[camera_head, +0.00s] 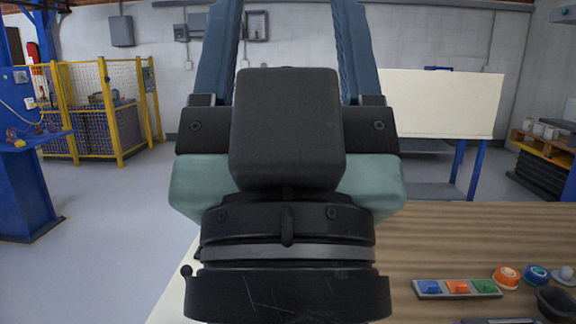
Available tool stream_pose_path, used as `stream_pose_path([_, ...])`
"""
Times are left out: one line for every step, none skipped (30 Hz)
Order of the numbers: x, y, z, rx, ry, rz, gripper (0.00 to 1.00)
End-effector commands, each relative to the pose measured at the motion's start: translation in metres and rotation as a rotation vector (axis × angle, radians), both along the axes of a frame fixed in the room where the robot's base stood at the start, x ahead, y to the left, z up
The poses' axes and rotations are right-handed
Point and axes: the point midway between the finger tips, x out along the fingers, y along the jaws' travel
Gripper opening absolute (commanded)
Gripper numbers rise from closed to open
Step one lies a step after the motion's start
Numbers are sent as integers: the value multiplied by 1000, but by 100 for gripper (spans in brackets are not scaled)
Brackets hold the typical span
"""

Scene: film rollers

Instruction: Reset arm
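My gripper (288,30) fills the middle of the head view, seen from behind with its black and pale green body close to the camera. Its two blue fingers point up and stand wide apart, with the grey wall showing between them. The fingertips are cut off by the top edge. Nothing shows between the visible parts of the fingers.
A wooden table (470,235) lies at lower right, bearing a tray of coloured buttons (458,296), an orange knob (506,276), a blue knob (536,274) and a black bowl (556,303). A yellow fenced cage (103,110) and blue post (22,180) stand left. A cream panel (440,102) stands behind.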

Motion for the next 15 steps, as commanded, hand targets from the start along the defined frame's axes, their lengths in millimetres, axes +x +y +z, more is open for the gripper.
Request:
stream_pose_path([0,0,23,0,0,0,66])
stream_pose_path([0,0,30,1,0,-1,66])
stream_pose_path([0,0,39,1,0,-1,66])
stream_pose_path([0,0,47,1,0,-1,66])
stream_pose_path([0,0,54,1,1,-1,66])
stream_pose_path([0,0,66,1,1,-1,66])
stream_pose_path([0,0,74,1,1,-1,66])
stream_pose_path([0,0,84,1,1,-1,66])
stream_pose_path([0,0,96,1,1,0,66])
stream_pose_path([0,0,106,1,1,-1,66])
stream_pose_path([0,0,115,1,1,0,66])
stream_pose_path([1,0,127,1,1,0,66])
stream_pose_path([1,0,136,1,1,0,66])
stream_pose_path([1,0,144,1,2,0,66])
stream_pose_path([1,0,153,1,2,0,66])
